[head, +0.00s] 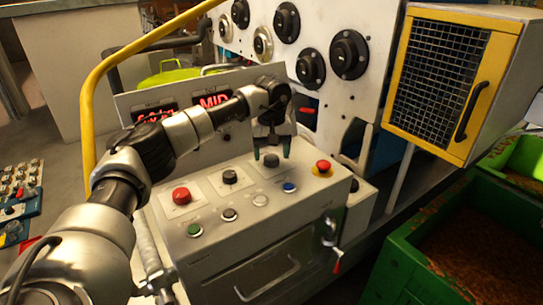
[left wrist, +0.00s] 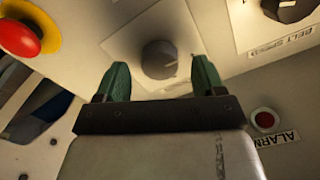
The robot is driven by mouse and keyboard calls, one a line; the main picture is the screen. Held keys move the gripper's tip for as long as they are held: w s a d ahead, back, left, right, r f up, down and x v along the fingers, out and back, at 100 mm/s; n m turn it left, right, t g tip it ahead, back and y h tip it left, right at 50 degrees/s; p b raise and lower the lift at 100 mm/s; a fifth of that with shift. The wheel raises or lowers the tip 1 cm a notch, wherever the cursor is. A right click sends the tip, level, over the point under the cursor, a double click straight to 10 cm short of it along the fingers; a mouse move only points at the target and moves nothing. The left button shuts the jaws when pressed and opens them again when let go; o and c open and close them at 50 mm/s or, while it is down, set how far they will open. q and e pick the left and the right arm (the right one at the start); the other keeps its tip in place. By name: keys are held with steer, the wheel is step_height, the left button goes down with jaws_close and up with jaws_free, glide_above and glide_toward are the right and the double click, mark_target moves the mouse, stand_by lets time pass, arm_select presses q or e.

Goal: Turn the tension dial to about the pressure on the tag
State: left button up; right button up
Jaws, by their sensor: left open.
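A dark round dial (left wrist: 159,58) with a pale pointer mark sits on a square pale plate in the left wrist view. It also shows on the sloping control console in the head view (head: 271,160). My left gripper (head: 271,154) is open, pointing down at this dial. In the left wrist view its green fingertips (left wrist: 162,78) stand apart on either side of the dial's near edge; I cannot tell whether they touch it. My right gripper is not in view.
A red stop button with yellow collar (head: 322,167) is close right of the dial. A black knob (head: 229,176), labelled "BELT SPEED" in the left wrist view (left wrist: 290,8), and a red button (head: 181,195) are left. A yellow mesh-door cabinet (head: 435,85) and green bins (head: 405,270) stand right.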

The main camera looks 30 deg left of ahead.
mark_target(272, 158)
arm_select(q)
step_height(272, 158, up, 10)
steer(key=b, duration=0.1)
steer(key=shift+f, duration=0.2)
steer(key=shift+d+f, duration=0.1)
stand_by(0.4)
